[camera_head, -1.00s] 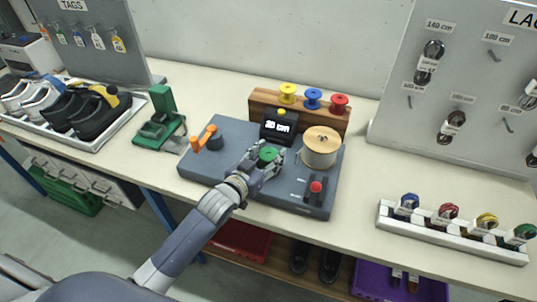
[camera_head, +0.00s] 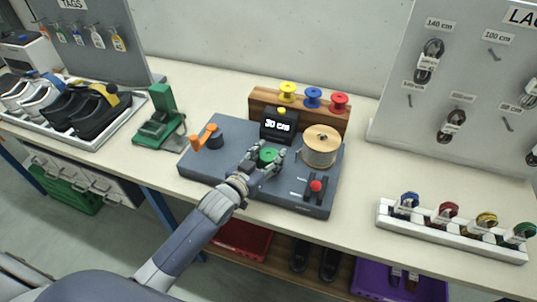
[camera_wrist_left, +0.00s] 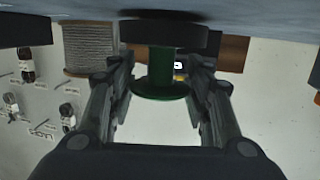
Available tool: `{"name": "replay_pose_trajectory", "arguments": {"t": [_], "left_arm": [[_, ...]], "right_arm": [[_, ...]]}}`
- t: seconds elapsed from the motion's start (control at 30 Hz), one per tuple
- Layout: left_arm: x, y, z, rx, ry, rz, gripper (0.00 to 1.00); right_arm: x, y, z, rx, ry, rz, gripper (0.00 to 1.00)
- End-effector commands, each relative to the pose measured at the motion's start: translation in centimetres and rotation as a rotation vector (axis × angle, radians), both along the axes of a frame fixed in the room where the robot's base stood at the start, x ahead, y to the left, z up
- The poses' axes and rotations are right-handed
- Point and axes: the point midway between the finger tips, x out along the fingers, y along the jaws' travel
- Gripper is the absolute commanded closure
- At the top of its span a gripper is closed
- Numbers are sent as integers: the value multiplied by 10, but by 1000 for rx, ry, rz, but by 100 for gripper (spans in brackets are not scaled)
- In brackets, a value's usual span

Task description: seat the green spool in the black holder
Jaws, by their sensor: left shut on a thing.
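The green spool (camera_head: 267,155) is between the fingers of my left gripper (camera_head: 268,158), over the front middle of the grey station. In the left wrist view the picture is upside down; the green spool (camera_wrist_left: 160,85) shows its stem and round flange, with its stem end against the round black holder (camera_wrist_left: 165,38). The fingers of my left gripper (camera_wrist_left: 160,80) stand on both sides of the spool, close to the holder's rim. How deep the stem sits in the holder is hidden. My right gripper is not in view.
The grey station (camera_head: 240,195) also carries an orange crank (camera_head: 206,137), a display reading 30 cm (camera_head: 278,125), a large cord reel (camera_head: 320,147) and a red-topped switch (camera_head: 316,187). Yellow, blue and red spools stand on a wooden rack (camera_head: 265,97) behind.

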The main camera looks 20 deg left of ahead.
Motion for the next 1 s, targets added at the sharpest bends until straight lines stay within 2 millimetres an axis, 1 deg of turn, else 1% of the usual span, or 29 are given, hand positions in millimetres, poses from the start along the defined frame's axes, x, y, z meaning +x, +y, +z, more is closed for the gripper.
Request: {"name": "replay_pose_trajectory", "arguments": {"t": [0.27,0.3,0.33,0.67,0.77,1.0], "left_arm": [[0,0,-6,0,0,0,78],[0,0,-5,0,-1,0,47],[0,0,-5,0,0,0,46],[-1,0,-5,0,1,0,46],[-6,2,-3,1,2,1,46],[-25,6,2,0,2,0,46]], "right_arm": [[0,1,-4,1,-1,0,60],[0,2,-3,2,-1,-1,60],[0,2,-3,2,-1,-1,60],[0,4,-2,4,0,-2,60],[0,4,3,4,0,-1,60],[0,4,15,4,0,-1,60]]}}
